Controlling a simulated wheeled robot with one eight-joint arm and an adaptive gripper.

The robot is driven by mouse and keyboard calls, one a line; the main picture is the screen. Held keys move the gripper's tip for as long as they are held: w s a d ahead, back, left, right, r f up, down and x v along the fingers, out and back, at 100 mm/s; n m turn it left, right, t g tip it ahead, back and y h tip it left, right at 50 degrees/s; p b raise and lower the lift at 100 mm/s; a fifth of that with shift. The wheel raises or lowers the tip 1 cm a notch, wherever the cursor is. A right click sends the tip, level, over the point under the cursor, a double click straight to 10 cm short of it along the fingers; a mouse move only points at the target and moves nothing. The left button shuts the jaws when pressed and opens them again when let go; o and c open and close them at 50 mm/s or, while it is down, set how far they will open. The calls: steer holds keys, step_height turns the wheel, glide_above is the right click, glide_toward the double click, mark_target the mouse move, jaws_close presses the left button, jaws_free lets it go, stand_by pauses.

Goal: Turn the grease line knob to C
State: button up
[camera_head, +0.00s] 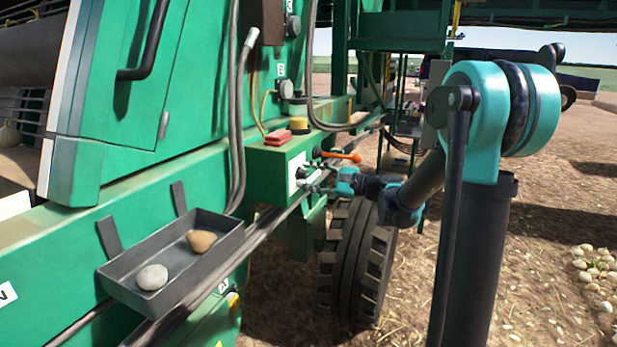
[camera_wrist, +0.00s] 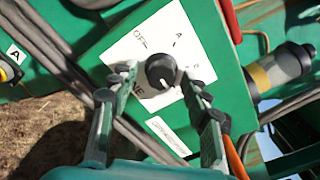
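The black round knob (camera_wrist: 161,70) sits on a white label plate (camera_wrist: 133,50) on a green box. "OFF" shows at the plate's upper left and "A" at the upper right. Another letter is partly covered by the right finger, and I cannot make out a C. A small pale mark shows on the knob's lower side. My gripper (camera_wrist: 158,76) has one finger on each side of the knob, with narrow gaps seeming to show, so it looks open around it. In the head view my gripper (camera_head: 314,187) is at the box's white plate (camera_head: 296,172); the knob is hardly visible there.
An orange-handled lever (camera_head: 343,156) juts out just above my gripper. A grey tray (camera_head: 128,288) with two stones hangs at left. A tyre (camera_head: 357,262) stands below.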

steer(key=v, duration=1.2)
